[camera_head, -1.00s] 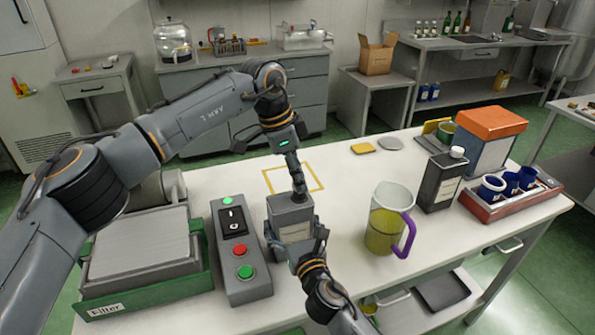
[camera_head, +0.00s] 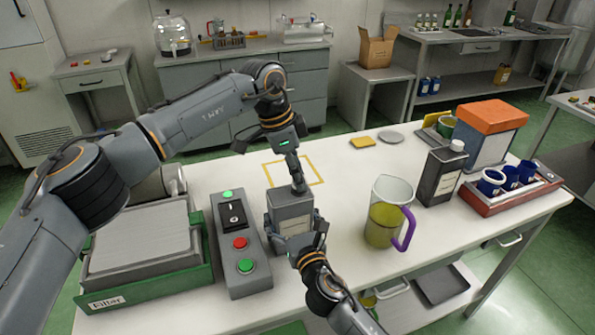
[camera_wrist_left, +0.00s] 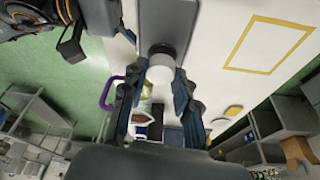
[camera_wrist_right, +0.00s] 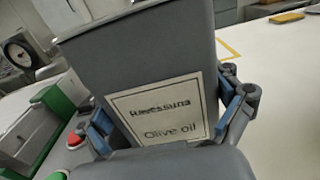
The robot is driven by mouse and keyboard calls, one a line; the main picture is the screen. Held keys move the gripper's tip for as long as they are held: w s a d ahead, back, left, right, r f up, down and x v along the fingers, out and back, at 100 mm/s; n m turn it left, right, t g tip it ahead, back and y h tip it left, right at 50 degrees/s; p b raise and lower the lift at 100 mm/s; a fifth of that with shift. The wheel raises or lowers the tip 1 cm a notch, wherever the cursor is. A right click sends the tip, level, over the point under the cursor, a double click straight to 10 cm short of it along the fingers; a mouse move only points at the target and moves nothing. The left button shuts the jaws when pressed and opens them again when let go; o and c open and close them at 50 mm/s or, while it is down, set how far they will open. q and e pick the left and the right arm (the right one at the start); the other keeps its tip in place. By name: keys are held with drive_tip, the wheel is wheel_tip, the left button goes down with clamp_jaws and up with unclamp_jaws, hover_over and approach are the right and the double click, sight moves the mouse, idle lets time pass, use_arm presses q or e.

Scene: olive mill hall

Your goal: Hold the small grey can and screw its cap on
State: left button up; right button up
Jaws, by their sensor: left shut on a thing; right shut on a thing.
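The small grey can (camera_head: 290,222) stands upright on the white table, its label facing my right gripper; the right wrist view shows the label reading "Olive oil" (camera_wrist_right: 160,113). My right gripper (camera_head: 296,246) is shut around the can's sides, one finger on each side. My left gripper (camera_head: 299,186) comes down from above and is shut on the pale round cap (camera_wrist_left: 174,64). In the left wrist view the cap is between the fingers, at the dark neck of the can (camera_wrist_left: 165,22). I cannot tell how tightly the cap sits. The fingers hide it in the head view.
A switch box (camera_head: 238,243) with buttons stands close left of the can, beside a green-framed filter unit (camera_head: 150,290). A purple-handled jug (camera_head: 388,212) with yellow-green liquid stands to the right. Beyond are a dark can (camera_head: 438,180) and a cup tray (camera_head: 507,196). A yellow square outline (camera_head: 313,168) lies behind.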

use_arm(q)
drive_tip(key=shift+f, duration=0.25)
use_arm(e)
drive_tip(key=c, duration=0.7)
use_arm(q)
drive_tip(key=m, duration=0.3)
drive_tip(key=m+g, duration=0.1)
drive_tip(key=m, duration=0.1)
drive_tip(key=shift+w+m+g, duration=0.15)
drive_tip(key=shift+m+g, duration=0.15)
drive_tip(key=shift+m, duration=0.1)
drive_tip(key=m+g, duration=0.1)
drive_tip(key=m, duration=0.3)
drive_tip(key=shift+y, duration=0.4)
drive_tip(key=o, duration=0.7)
